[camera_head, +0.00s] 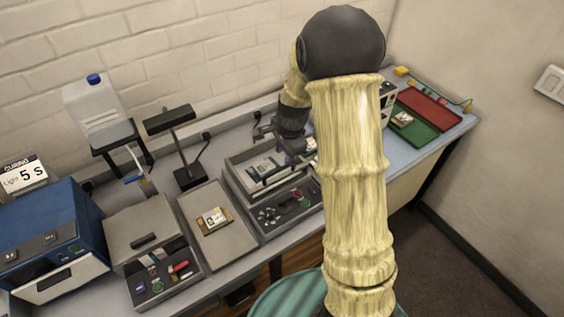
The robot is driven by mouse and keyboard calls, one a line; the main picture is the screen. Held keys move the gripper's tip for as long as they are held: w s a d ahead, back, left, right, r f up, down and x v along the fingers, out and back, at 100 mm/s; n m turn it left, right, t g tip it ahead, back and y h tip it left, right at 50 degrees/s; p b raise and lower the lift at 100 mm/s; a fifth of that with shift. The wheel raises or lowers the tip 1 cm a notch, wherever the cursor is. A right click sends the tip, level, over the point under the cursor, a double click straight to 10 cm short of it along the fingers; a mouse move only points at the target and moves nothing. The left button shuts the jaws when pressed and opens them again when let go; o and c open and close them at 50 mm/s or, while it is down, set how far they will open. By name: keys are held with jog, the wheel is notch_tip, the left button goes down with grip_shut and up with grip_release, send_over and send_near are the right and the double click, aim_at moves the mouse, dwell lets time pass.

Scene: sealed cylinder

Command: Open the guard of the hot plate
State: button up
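My gripper (291,157) is over the back right part of this device, close to the cover. Its fingertips are small and dark against the device, so I cannot tell if they touch the handle or are open. My arm hides the device's right side.
Left of the device are a grey plate with a small labelled item (214,221), a lidded grey box (139,228) and a blue machine (45,232). A lamp stand (188,178) and a bottle (97,112) stand behind. Red (430,107) and green (413,133) trays lie at right.

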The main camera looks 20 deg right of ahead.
aim_at(281, 168)
jog(key=f, duration=0.2)
jog(key=w+f+p, duration=0.1)
jog(key=f, duration=0.4)
jog(key=shift+w+a+f+p, duration=0.1)
jog(key=shift+w+a+p, duration=0.1)
jog(key=shift+p, duration=0.2)
grip_shut()
